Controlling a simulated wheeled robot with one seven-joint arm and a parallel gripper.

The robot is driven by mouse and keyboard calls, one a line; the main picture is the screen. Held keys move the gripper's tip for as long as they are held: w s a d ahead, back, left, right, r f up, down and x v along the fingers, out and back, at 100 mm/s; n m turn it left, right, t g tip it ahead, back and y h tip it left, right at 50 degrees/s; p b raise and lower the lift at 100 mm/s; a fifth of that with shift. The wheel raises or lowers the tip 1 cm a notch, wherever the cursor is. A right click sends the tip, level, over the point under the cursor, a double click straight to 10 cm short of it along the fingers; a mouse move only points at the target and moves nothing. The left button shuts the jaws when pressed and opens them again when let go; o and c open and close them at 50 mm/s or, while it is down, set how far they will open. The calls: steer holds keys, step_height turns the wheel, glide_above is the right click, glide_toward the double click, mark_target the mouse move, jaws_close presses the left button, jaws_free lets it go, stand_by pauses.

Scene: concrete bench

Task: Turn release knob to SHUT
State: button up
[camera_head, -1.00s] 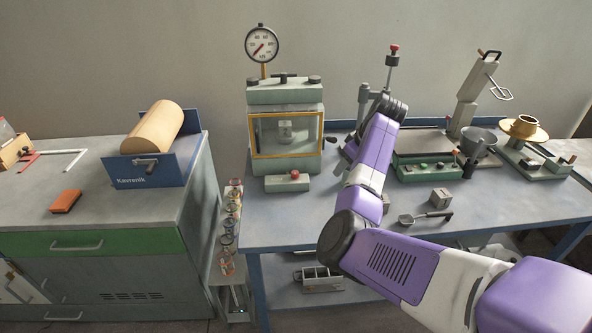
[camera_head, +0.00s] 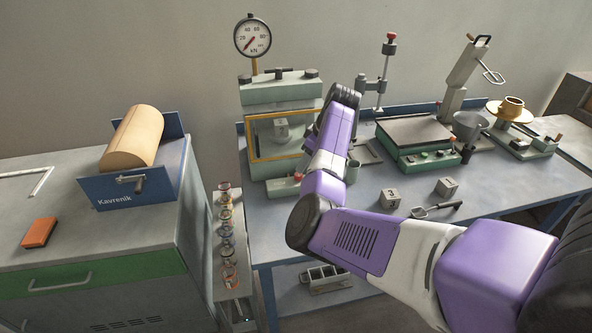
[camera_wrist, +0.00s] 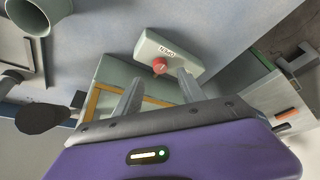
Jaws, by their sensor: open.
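The release knob (camera_wrist: 160,66) is red, on the end of a pale green box labelled OPEN (camera_wrist: 168,53), in the wrist view. In the head view the red knob (camera_head: 298,177) shows on its box (camera_head: 280,190) in front of the press (camera_head: 283,92), partly covered by my arm. My gripper (camera_wrist: 160,77) is open, and its two fingers point toward the box. The knob appears between the fingertips in the picture; I cannot tell if they touch it. In the head view my gripper is hidden behind my arm.
The press has a yellow-framed window (camera_head: 254,148) and a dial gauge (camera_head: 253,37) above it. A small grey cup (camera_head: 352,172) stands right of my wrist. Metal cubes (camera_head: 390,198) and a scoop (camera_head: 437,210) lie on the bench. A rack of rings (camera_head: 227,240) stands left.

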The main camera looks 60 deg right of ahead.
mark_target(298, 177)
steer(key=x, duration=0.6)
jaws_close()
